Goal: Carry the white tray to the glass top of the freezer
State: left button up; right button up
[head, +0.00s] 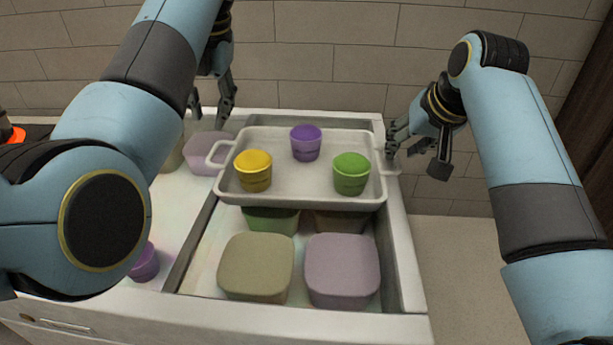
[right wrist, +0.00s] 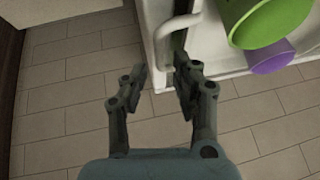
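The white tray (head: 300,192) sits level over the far part of the open freezer section, with a loop handle at each end. It carries a yellow cup (head: 253,170), a purple cup (head: 306,143) and a green cup (head: 351,174). My left gripper (head: 212,108) is open and empty, above and behind the left handle (head: 219,155). My right gripper (right wrist: 161,73) is open beside the right handle, which shows in the right wrist view (right wrist: 172,33) just beyond the right-hand finger. I see no grasp there. The pale glass top (head: 190,215) is at left, partly hidden by my left arm.
Lidded containers (head: 256,268) (head: 342,271) fill the open section below the tray. A pink container (head: 204,150) and another purple cup (head: 145,263) show at left. The freezer rim (head: 410,285) borders the right, with open floor beyond. A brick wall (head: 320,60) stands behind.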

jog(key=shift+s+r, duration=0.1)
jog(key=shift+r, duration=0.05)
jog(key=v, duration=1.1)
jog(key=shift+r, duration=0.25)
jog(key=shift+s, duration=0.15)
